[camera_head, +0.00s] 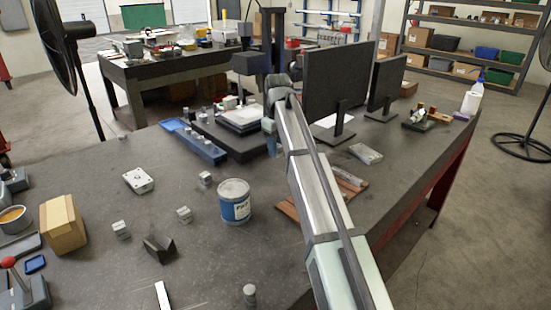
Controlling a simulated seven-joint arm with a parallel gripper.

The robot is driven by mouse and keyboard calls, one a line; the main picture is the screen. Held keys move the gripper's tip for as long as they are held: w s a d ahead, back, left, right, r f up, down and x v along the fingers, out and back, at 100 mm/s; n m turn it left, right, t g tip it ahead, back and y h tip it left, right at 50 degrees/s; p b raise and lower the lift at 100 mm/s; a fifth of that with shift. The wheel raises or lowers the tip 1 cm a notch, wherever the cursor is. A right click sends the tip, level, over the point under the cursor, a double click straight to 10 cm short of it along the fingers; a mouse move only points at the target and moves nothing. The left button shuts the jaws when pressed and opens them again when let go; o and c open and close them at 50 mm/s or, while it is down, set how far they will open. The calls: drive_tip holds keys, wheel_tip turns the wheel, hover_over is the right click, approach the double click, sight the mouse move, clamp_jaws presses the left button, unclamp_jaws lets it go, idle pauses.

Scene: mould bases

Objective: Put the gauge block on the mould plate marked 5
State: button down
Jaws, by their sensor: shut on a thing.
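My arm reaches from the lower right to the back of the dark workbench. My gripper (269,125) is at its far end, pointing down at the right edge of a dark base carrying a pale mould plate (241,117). It is small and partly hidden by my arm. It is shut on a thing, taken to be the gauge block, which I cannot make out. A pale plate with holes (138,180) lies at the left, and another light plate (366,154) lies right of my arm. No number is readable on any plate.
Small grey blocks (184,214), a blue paint can (235,201), a cardboard box (63,225) and a dark V-shaped block (159,247) stand on the bench. A long blue tray (200,146) lies left of the base. Two monitors (338,75) stand right of my gripper.

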drive_tip(key=shift+r, duration=0.85)
drive_tip(key=s+a+r+n, duration=0.1)
drive_tip(key=s+a+n, duration=0.3)
drive_tip(key=a, duration=1.5)
drive_tip(key=s+a+n, duration=0.1)
drive_tip(key=s+a, duration=0.5)
drive_tip(key=a, duration=1.3)
drive_tip(key=r+m, duration=0.2)
drive_tip(key=m, duration=0.3)
hover_over(137, 177)
drive_tip(key=shift+s+d+f, duration=0.1)
drive_tip(key=shift+f, duration=4.8)
drive_tip(key=shift+f, duration=0.15)
drive_tip(key=c, duration=0.7)
unclamp_jaws()
